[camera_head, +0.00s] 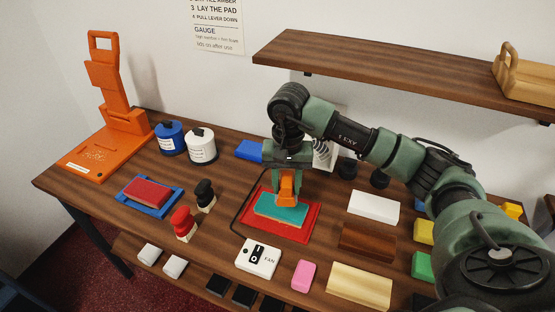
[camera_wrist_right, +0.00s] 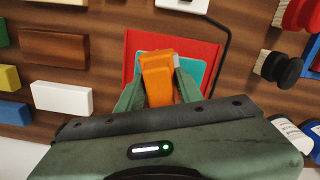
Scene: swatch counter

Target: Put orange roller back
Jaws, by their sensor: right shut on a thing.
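The orange roller (camera_head: 287,192) is held between the fingers of my right gripper (camera_head: 289,184). In the right wrist view the orange roller (camera_wrist_right: 157,78) sits between the two green fingers (camera_wrist_right: 158,92). It is over a teal pad (camera_head: 268,207) on a red tray (camera_head: 290,234). The roller's lower end is at or just above the pad; I cannot tell whether it touches. My fingers hide part of the roller. My left gripper is not in view.
An orange lever press (camera_head: 116,98) stands at the back left. Blue (camera_head: 168,138) and white (camera_head: 201,145) pots stand behind a blue tray with a red pad (camera_head: 147,191). A fan switch (camera_head: 258,258) lies in front. Colored blocks lie right.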

